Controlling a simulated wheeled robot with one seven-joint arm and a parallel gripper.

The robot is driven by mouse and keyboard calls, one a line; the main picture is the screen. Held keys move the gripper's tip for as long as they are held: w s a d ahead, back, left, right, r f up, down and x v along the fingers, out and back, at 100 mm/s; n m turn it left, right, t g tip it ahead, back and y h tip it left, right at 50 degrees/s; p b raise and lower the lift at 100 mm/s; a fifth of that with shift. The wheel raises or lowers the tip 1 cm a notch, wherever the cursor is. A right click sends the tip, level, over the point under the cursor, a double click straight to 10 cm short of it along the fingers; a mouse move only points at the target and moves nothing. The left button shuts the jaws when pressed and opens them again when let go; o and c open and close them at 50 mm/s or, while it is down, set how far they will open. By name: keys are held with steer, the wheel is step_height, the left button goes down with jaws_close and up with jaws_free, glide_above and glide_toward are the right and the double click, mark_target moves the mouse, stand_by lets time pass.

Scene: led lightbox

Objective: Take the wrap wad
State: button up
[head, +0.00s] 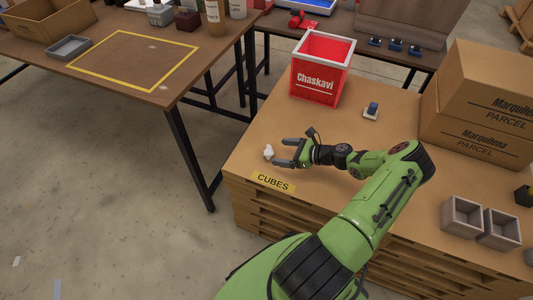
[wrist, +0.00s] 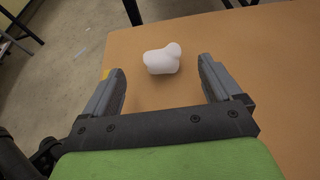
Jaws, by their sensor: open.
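The wrap wad (head: 268,152) is a small white lump on the brown board top of the stack, near its left edge. In the wrist view the wad (wrist: 162,59) lies just beyond the fingertips, roughly midway between them. My gripper (head: 276,152) is open and low over the board, with its fingers pointing left at the wad. In the wrist view my gripper (wrist: 161,78) has its two grey fingers spread wide with nothing between them.
A yellow CUBES label (head: 273,182) lies at the board's front edge. Parcels (head: 485,110) and grey bins (head: 462,216) are at right. A gap separates the left table (head: 110,90).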

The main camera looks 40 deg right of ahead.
mark_target(265, 150)
steer(key=b+x, duration=0.2)
steer(key=x, duration=0.6)
steer(key=shift+w+f+b, duration=0.1)
steer(key=shift+f+b, duration=0.1)
steer(key=shift+b, duration=0.15)
steer(key=shift+r, duration=0.1)
steer(key=shift+c, duration=0.4)
steer(key=c, duration=0.9)
